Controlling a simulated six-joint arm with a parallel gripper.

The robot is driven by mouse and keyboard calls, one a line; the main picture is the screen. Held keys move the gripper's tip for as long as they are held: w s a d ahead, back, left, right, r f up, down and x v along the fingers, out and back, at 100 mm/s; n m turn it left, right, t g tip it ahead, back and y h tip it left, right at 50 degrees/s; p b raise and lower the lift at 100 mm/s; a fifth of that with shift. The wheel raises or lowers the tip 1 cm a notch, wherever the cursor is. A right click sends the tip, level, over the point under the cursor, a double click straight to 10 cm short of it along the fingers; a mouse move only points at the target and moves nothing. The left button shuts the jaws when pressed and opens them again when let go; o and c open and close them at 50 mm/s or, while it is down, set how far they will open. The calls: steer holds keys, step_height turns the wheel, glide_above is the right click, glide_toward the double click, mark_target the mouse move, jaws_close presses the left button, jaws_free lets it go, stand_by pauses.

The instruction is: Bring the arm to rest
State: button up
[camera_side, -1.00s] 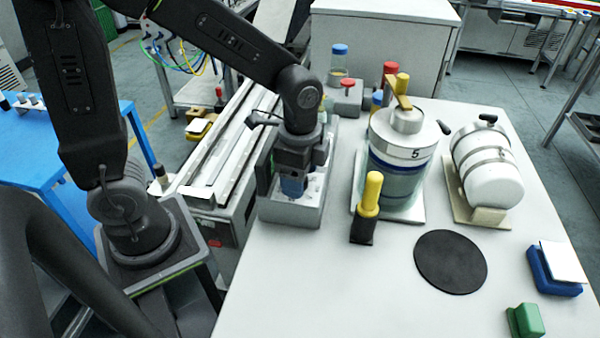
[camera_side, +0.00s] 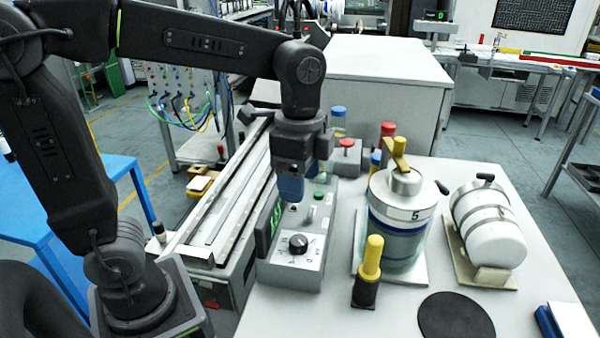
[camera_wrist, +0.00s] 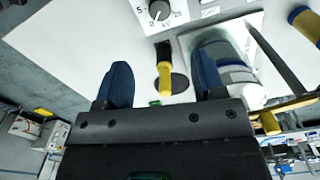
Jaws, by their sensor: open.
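My gripper (camera_side: 290,190) hangs pointing down above the grey control box (camera_side: 290,275), clear of its top. In the wrist view its two blue fingers (camera_wrist: 161,65) are spread apart with nothing held between them. The control box has a black knob (camera_side: 298,244) and a green button on its top; the knob also shows in the wrist view (camera_wrist: 159,11). My arm is bent, with its forearm roughly level and the wrist straight down.
A yellow-handled tool (camera_side: 369,270) stands right of the box. A black disc (camera_side: 455,318) lies in front. A long rail (camera_side: 228,195) runs at the left.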

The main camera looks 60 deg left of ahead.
steer(key=shift+r, duration=0.3)
steer(key=s+a+f+n+t, duration=0.2)
steer(key=s+a+n+t, duration=0.2)
steer(key=s+n, duration=0.4)
steer(key=n+t, duration=0.1)
steer(key=n, duration=0.2)
steer(key=shift+s+a+t, duration=0.2)
steer(key=shift+s+t, duration=0.1)
steer(key=shift+w+r, duration=0.1)
stand_by(1.3)
